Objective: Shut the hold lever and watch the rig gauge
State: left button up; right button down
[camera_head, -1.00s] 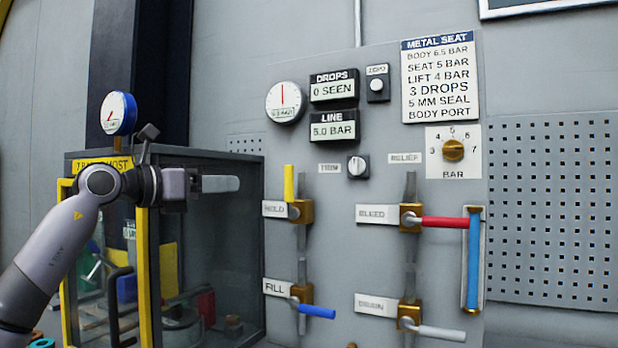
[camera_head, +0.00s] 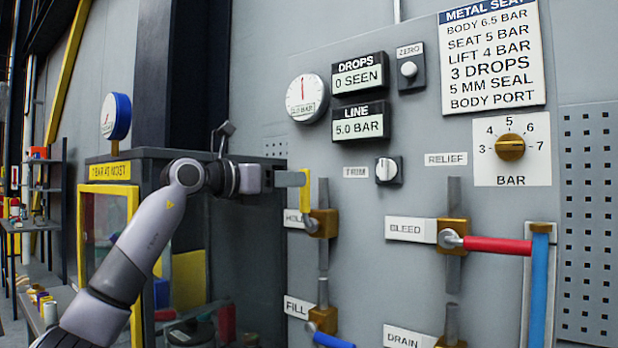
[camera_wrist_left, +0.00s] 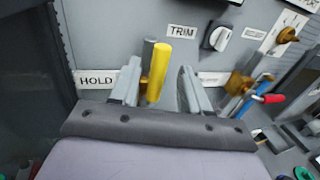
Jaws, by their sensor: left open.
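The yellow hold lever (camera_head: 304,198) stands upright on its brass valve beside the HOLD label (camera_head: 294,219). My left gripper (camera_head: 296,180) is open at the lever's upper part. In the left wrist view, the yellow lever (camera_wrist_left: 158,72) stands between the two spread fingers (camera_wrist_left: 160,88), nearer the left finger; contact cannot be told. A white round gauge (camera_head: 308,98) on the panel has a red needle pointing about straight up; its lettering is too small to read. A blue-rimmed gauge (camera_head: 115,116) is above the cabinet. I cannot tell which is the rig gauge. My right gripper is out of view.
The LINE display (camera_head: 361,126) reads 5.0 BAR and DROPS (camera_head: 359,78) reads 0 SEEN. The red bleed lever (camera_head: 494,245) and blue fill lever (camera_head: 330,340) are nearby. A TRIM knob (camera_head: 388,170) sits right of the hold lever. A glass-sided cabinet (camera_head: 110,171) stands left.

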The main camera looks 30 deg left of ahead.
aim_at(305, 208)
pick_arm(q)
jog(key=p+x, duration=0.1)
jog(key=x, duration=0.4)
grip_shut()
